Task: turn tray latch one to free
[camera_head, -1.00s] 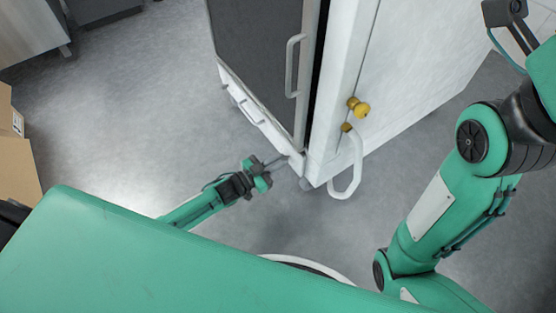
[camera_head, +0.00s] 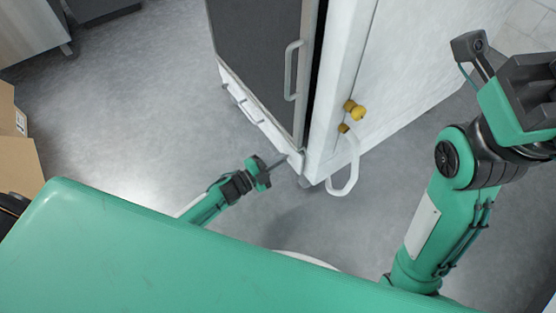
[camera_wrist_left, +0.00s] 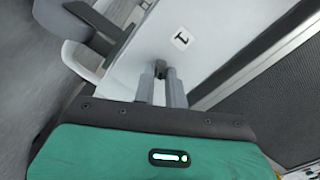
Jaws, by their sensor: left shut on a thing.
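The low white tray front (camera_head: 262,120) runs along the bottom of the washer below its dark door. In the left wrist view a white panel (camera_wrist_left: 205,60) carries a label with a "1" (camera_wrist_left: 181,39). My left gripper (camera_head: 280,160) reaches the tray's near end, low by the washer's corner. In the left wrist view its fingers (camera_wrist_left: 161,80) are shut on a small dark latch (camera_wrist_left: 160,68) just below the label. The fingers hide most of the latch, so its angle is unclear. My right gripper (camera_head: 530,85) is partly in view at the right edge, away from the washer.
The washer's dark door (camera_head: 262,55) has a vertical handle (camera_head: 292,70). Yellow fittings (camera_head: 354,110) and a looped white hose (camera_head: 346,170) stick out from its side. A cardboard box (camera_head: 15,140) stands at the far left. The grey floor left of the washer is clear.

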